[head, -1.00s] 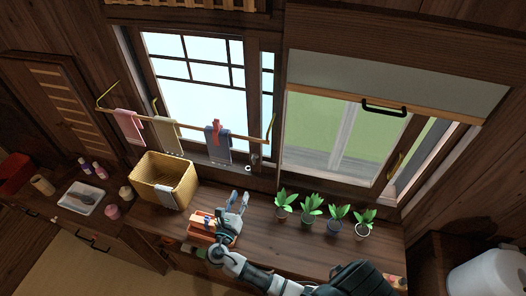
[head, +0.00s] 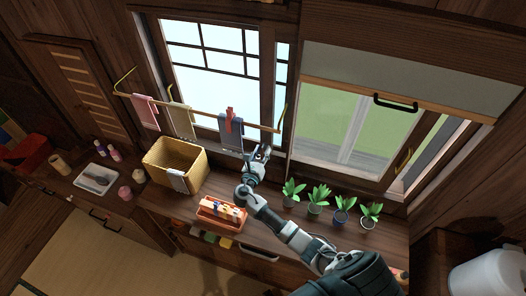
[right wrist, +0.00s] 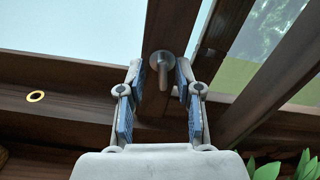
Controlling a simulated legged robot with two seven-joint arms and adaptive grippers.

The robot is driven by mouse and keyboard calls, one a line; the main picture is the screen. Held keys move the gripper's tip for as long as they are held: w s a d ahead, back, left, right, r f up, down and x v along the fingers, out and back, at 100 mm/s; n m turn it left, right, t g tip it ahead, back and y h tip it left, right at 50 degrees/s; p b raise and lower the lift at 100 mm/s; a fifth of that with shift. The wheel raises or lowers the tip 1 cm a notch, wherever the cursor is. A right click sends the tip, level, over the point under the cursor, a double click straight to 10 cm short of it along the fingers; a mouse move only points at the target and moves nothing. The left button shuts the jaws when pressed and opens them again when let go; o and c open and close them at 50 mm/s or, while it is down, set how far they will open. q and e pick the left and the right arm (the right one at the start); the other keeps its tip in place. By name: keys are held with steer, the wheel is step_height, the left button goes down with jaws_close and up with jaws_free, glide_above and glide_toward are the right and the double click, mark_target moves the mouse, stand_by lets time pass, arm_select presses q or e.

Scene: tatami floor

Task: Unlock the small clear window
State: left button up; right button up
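A window with dark-barred pale panes (head: 210,75) is at the upper middle of the head view. A clear window (head: 350,125) onto green stands right of it, with a half-lowered grey blind. A round metal lock knob with a short pin (right wrist: 162,66) sits on the dark wooden frame in the right wrist view. My right gripper (head: 260,154) is raised at the sill below the pale window. In the right wrist view its fingers (right wrist: 162,80) are open on either side of the knob, apart from it. The gripper hides the knob in the head view. My left gripper is not in view.
A rod with hanging cloths (head: 195,112) crosses in front of the pale window. A wicker basket (head: 160,160), an orange caddy (head: 208,220) and several potted plants (head: 317,197) stand on the counter. A brass ring (right wrist: 35,96) is set in the sill.

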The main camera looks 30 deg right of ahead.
steer(key=shift+a+r, duration=0.1)
steer(key=shift+a, duration=0.15)
steer(key=shift+d, duration=0.3)
jaws_close()
steer(key=shift+s+d, duration=0.1)
steer(key=shift+d, duration=0.1)
steer(key=shift+a+m, duration=0.15)
steer(key=shift+m, duration=1.35)
jaws_free()
steer(key=v, duration=1.1)
steer(key=shift+a, duration=0.4)
steer(key=shift+s+d, duration=0.1)
